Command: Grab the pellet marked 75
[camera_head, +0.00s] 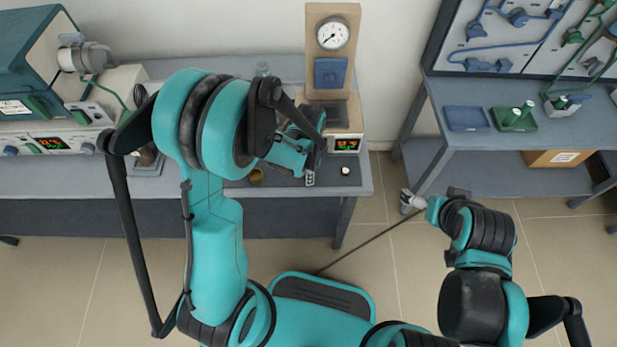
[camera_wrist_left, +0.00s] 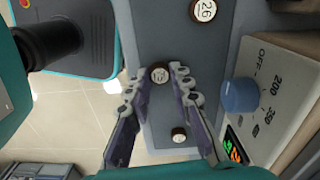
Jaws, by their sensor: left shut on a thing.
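My left gripper (camera_wrist_left: 160,76) is shut on a small round pellet (camera_wrist_left: 160,74) with a pale top and dark side, held between the fingertips. Its dark mark is too small to read surely. In the head view my left gripper (camera_head: 309,179) is over the front part of the grey bench, its pellet hard to make out. A second pellet (camera_wrist_left: 204,10), with a mark like 26, lies beyond the fingertips. A third pellet (camera_wrist_left: 179,135) lies between the fingers, nearer the palm; its mark is unreadable. My right gripper (camera_head: 410,201) is over the floor, its jaws unclear.
The grey bench (camera_head: 290,217) carries a furnace panel with a blue knob (camera_wrist_left: 240,95) and lit display (camera_wrist_left: 236,147), close beside the left gripper. A second table (camera_head: 470,145) at right holds a blue tray (camera_head: 467,118) and green rack (camera_head: 514,119). Floor shows between them.

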